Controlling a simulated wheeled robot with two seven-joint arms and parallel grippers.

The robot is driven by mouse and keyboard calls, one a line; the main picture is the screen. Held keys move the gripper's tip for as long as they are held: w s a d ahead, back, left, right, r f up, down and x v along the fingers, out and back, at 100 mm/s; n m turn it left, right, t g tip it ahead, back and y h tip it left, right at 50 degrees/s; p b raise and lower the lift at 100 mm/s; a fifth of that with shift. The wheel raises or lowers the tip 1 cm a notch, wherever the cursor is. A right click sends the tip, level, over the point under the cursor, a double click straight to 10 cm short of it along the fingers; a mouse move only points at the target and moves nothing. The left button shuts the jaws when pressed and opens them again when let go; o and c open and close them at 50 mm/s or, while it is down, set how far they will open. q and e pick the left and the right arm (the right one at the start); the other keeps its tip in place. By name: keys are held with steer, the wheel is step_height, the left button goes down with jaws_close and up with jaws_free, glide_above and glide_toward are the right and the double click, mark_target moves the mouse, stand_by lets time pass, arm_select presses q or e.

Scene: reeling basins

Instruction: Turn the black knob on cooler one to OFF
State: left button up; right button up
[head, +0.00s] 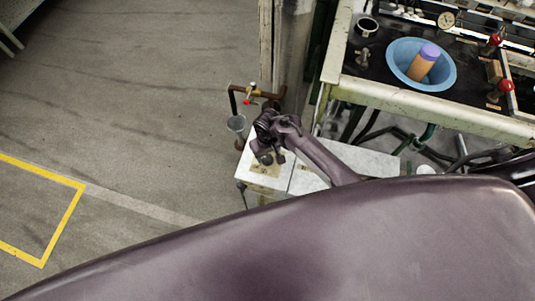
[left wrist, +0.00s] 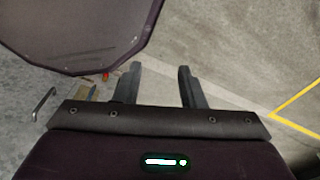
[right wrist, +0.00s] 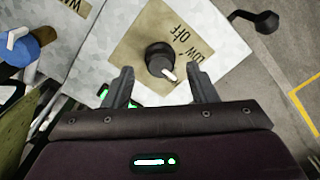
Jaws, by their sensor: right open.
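In the right wrist view a round black knob (right wrist: 160,57) sits on a tan label (right wrist: 135,50) with OFF and LOW printed on it. The knob's white pointer is toward the lower right, not at the word OFF. My right gripper (right wrist: 162,82) is open, its fingers apart just short of the knob, with nothing between them. In the head view the right gripper (head: 268,150) is over the white cooler top (head: 303,182) and hides the knob there. Which cooler number this is cannot be read. My left gripper (left wrist: 158,78) is open and empty above the floor.
A blue basin (head: 400,52) holding an orange cylinder sits on the bench at upper right. A black lever (right wrist: 266,21) lies near the cooler's edge. Open floor is at left.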

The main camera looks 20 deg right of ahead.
mark_target(268, 159)
steer(key=shift+w+f, duration=0.1)
steer(key=shift+f, duration=0.65)
steer(key=shift+w+f, duration=0.1)
steer(key=shift+f, duration=0.5)
steer(key=c, duration=1)
arm_select(q)
steer(key=shift+f, duration=0.25)
arm_select(e)
steer(key=shift+o, duration=0.2)
